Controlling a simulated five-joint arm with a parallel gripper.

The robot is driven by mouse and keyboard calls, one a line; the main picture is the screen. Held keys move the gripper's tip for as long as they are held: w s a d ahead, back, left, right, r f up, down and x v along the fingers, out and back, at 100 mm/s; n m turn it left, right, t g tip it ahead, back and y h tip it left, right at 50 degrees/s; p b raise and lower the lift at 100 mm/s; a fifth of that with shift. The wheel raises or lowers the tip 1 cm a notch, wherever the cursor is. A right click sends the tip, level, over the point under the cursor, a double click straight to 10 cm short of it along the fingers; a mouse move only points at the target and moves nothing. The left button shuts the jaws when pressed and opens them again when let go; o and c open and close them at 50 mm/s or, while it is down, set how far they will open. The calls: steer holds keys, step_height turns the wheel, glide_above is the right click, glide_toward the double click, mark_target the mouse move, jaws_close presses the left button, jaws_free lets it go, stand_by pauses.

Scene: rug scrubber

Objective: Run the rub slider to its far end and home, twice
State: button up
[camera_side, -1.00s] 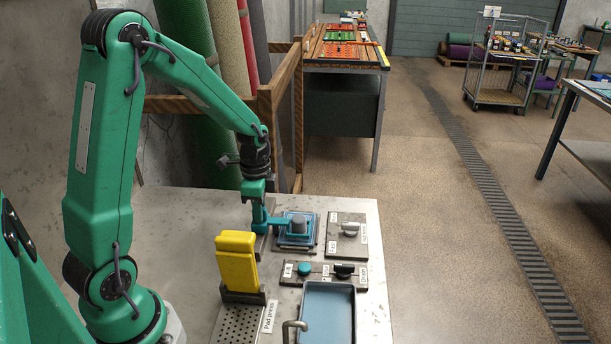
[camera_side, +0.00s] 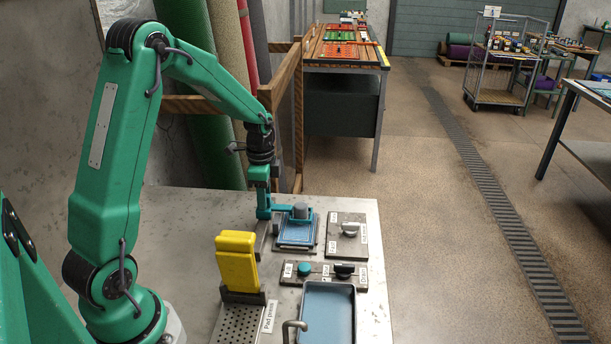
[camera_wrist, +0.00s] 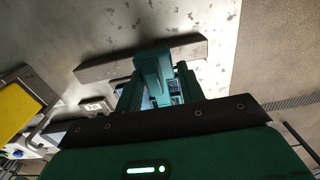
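The grey guide rail (camera_wrist: 100,70) lies just beyond the handle. The exact finger contact is partly hidden by my wrist.
A yellow pad press (camera_side: 236,262) stands left of the rug frame. A knob plate (camera_side: 346,234) is to the right, and a panel with teal and black knobs (camera_side: 322,272) is in front. A blue tray (camera_side: 327,312) is nearest. The bench's back left is bare.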

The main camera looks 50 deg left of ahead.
steer(key=shift+d+r, duration=0.1)
steer(key=shift+r, duration=3.8)
steer(key=shift+s+d, duration=0.2)
steer(key=shift+s, duration=0.05)
steer(key=shift+f, duration=0.15)
steer(key=shift+f, duration=3.8)
steer(key=shift+c, duration=0.2)
jaws_close()
